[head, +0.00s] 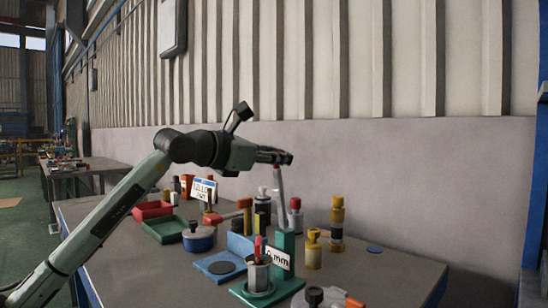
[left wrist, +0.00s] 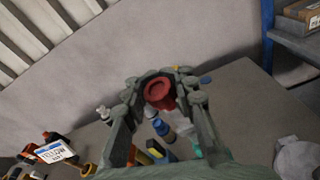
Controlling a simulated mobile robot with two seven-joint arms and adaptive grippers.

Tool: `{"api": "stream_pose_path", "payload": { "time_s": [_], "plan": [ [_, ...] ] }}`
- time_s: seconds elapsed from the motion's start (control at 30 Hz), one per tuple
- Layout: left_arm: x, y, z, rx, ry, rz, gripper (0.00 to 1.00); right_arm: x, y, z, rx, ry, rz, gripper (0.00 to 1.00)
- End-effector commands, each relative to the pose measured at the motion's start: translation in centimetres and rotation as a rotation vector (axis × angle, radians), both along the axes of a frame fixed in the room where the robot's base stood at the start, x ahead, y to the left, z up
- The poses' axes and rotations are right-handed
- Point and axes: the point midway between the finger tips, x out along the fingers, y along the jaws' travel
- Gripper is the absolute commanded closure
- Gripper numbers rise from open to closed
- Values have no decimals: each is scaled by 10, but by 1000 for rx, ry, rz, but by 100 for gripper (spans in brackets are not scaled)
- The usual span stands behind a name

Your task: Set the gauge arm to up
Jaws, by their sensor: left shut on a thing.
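The gauge has a green upright post (head: 284,242) on a green base (head: 268,297). Its pale grey gauge arm (head: 280,197) rises steeply from the top of the post, close to upright with a slight lean to the left. My left gripper (head: 281,157) is at the upper end of the arm. In the left wrist view a round red knob (left wrist: 158,91) sits between its two fingers, which are shut on it. In the head view the fingers hide the knob. My right gripper is not in view.
A white "mm" sign (head: 280,258) and a grey cup-like part (head: 258,274) stand by the post. A blue pot (head: 199,240), a red tray (head: 153,210), a green tray (head: 164,229) and yellow cylinders (head: 313,250) crowd the table. The table's right end is mostly clear.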

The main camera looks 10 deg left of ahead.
Motion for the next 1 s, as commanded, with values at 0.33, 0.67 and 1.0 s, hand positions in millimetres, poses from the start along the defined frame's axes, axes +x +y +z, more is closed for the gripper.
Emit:
{"api": "stream_pose_path", "payload": {
  "time_s": [0.33,0.67,1.0],
  "plan": [
    [4,0,-3,4,5,4,100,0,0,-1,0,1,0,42],
    [4,0,-5,5,8,4,100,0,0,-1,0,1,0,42],
    [2,-1,-3,3,5,2,54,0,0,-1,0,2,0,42]
  ]
}}
